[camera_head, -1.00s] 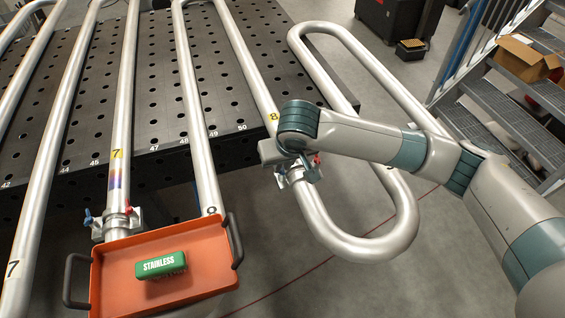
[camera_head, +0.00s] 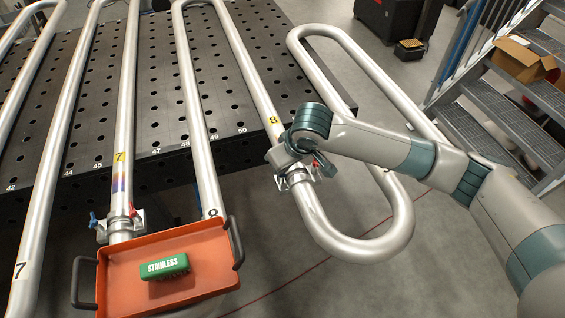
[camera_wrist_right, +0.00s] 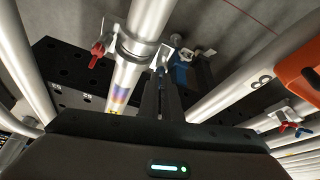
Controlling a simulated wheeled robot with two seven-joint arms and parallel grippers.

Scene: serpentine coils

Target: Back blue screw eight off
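The steel coil tube marked 8 (camera_head: 273,120) carries a metal clamp (camera_head: 291,179) just above its lower bend. In the right wrist view this clamp (camera_wrist_right: 138,46) has a red screw (camera_wrist_right: 97,51) on its left and blue parts (camera_wrist_right: 183,57) on its right, which look like the blue screw. My right gripper (camera_wrist_right: 160,78) has its two dark fingers close together beside the clamp, pointing toward the blue side. Whether they touch or grip the blue screw is too dark to tell. In the head view my right wrist hides the blue side. My left gripper is not in view.
An orange tray (camera_head: 209,247) with a green STAINLESS block (camera_head: 165,266) sits at lower left. Near it, tube 7 (camera_head: 119,152) has its own clamp with blue and red screws. A black perforated table (camera_head: 235,148) lies behind. Open floor is right of the bend.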

